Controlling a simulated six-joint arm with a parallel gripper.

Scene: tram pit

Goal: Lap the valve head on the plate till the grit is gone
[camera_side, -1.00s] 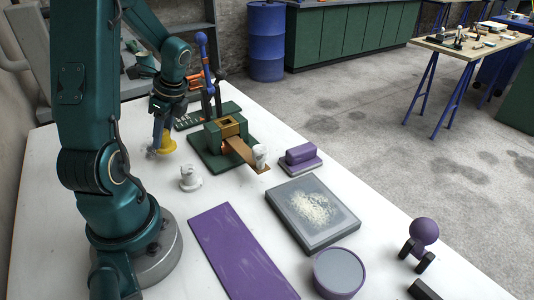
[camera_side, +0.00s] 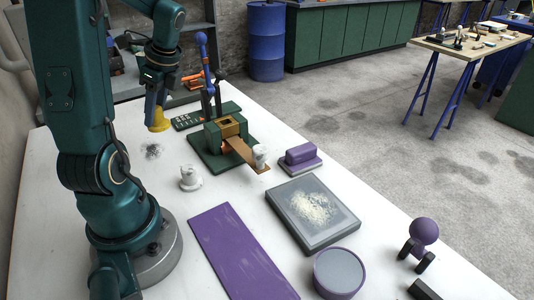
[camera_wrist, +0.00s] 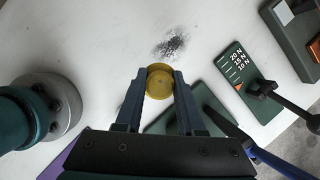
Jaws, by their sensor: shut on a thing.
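My gripper (camera_side: 158,98) is shut on a yellow flared piece (camera_side: 157,118), wide end down, and holds it above the white bench. In the wrist view the round yellow piece (camera_wrist: 159,82) sits between both fingers. I cannot tell for sure whether it is the valve head. A grey plate (camera_side: 283,205) with pale grit (camera_side: 315,207) scattered over its middle lies on the bench, well to the right of my gripper. A small white piece (camera_side: 190,179) stands on the bench, and another (camera_side: 260,154) stands at the end of a brown chute (camera_side: 240,150).
A green fixture (camera_side: 208,158) stands between my gripper and the plate. A dark smudge (camera_side: 152,151) marks the bench. A purple block (camera_side: 300,155), a purple mat (camera_side: 238,255), a round purple pot (camera_side: 340,271) and a purple ball on black legs (camera_side: 425,230) surround the plate.

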